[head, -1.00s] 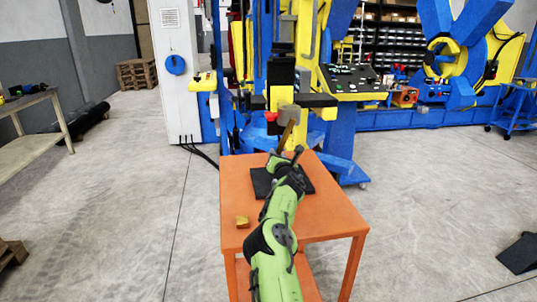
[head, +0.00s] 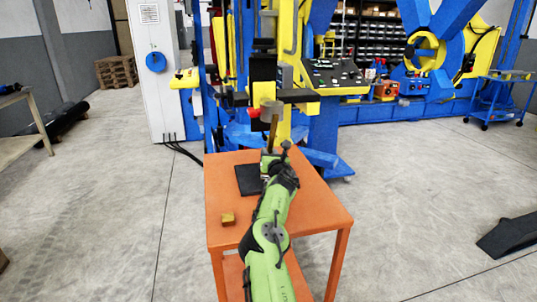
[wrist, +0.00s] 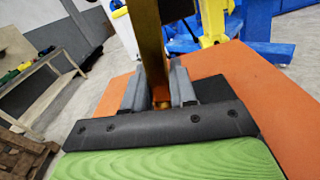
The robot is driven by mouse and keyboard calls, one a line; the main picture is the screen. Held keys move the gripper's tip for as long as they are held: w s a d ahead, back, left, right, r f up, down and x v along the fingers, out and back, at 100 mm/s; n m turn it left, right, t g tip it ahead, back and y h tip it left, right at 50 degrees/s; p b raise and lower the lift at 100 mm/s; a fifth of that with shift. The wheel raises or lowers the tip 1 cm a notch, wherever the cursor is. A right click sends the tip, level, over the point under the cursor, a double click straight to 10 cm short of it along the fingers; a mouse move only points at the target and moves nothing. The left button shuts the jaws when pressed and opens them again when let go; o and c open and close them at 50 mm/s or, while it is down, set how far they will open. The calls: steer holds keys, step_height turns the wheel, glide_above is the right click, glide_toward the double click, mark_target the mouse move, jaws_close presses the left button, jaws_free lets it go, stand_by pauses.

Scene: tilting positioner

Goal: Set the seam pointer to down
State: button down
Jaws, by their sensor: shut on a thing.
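The seam pointer is a brown-gold bar (head: 273,134) below a grey round hub (head: 273,108) on the machine's front. In the head view it runs down from the hub, leaning slightly, with its lower end at my gripper (head: 271,155). In the wrist view the bar (wrist: 151,45) stands between the two grey fingers of my gripper (wrist: 158,82), which is shut on it. The finger contact is partly hidden by the dark gripper body. I cannot read any direction mark beside the pointer.
An orange table (head: 315,205) stands under my arm, with a black mat (head: 248,180) and a small brass block (head: 228,219) on it. A control panel (head: 335,75) is right of the hub. Open floor lies on both sides.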

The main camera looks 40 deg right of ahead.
steer(key=c, duration=1)
jaws_free()
steer(key=shift+s+a, duration=0.15)
steer(key=shift+s, duration=0.3)
steer(key=p+v, duration=0.4)
steer(key=v, duration=1.1)
steer(key=shift+w, duration=0.1)
